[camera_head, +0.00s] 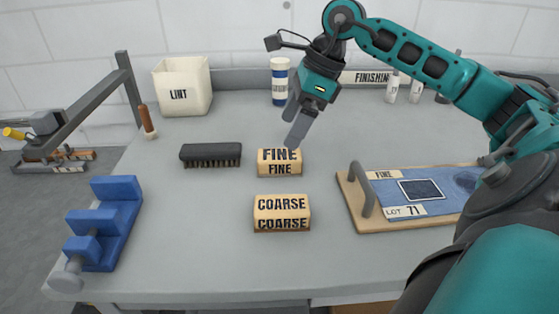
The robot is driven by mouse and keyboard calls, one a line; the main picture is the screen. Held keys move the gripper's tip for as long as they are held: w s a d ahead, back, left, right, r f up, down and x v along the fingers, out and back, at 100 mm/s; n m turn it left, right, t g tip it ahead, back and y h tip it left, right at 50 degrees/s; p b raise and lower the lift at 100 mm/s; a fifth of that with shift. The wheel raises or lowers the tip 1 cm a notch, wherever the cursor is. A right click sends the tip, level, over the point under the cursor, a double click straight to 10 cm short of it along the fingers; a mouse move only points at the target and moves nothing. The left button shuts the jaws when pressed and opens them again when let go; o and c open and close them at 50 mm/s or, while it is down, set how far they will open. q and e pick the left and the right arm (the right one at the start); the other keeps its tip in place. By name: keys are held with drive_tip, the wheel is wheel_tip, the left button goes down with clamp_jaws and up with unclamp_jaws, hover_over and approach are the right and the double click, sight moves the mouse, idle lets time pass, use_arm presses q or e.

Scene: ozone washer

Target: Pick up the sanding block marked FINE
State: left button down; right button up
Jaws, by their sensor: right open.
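The sanding block marked FINE (280,168) is a tan block with black lettering, lying near the middle of the grey table. A like block marked COARSE (282,213) lies in front of it, apart from it. My right gripper (298,133) points down just above and behind the FINE block, with its fingertips close to the block's top right edge. I cannot tell whether they touch it. The gripper is open and holds nothing that I can see. My left gripper is not in view.
A black brush (211,154) lies left of the FINE block. A wooden board with a metal handle and a blue cloth (425,189) is at right. Blue step-shaped clamp (105,222) stands at left.

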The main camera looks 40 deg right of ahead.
sight(280, 154)
drive_tip(key=x, duration=0.3)
drive_tip(key=shift+x, duration=2.6)
drive_tip(key=shift+s+d+f+b, duration=0.15)
drive_tip(key=shift+f+b, duration=0.15)
drive_tip(key=shift+b, duration=0.15)
drive_tip(key=c, duration=1.1)
drive_tip(key=shift+r, duration=0.15)
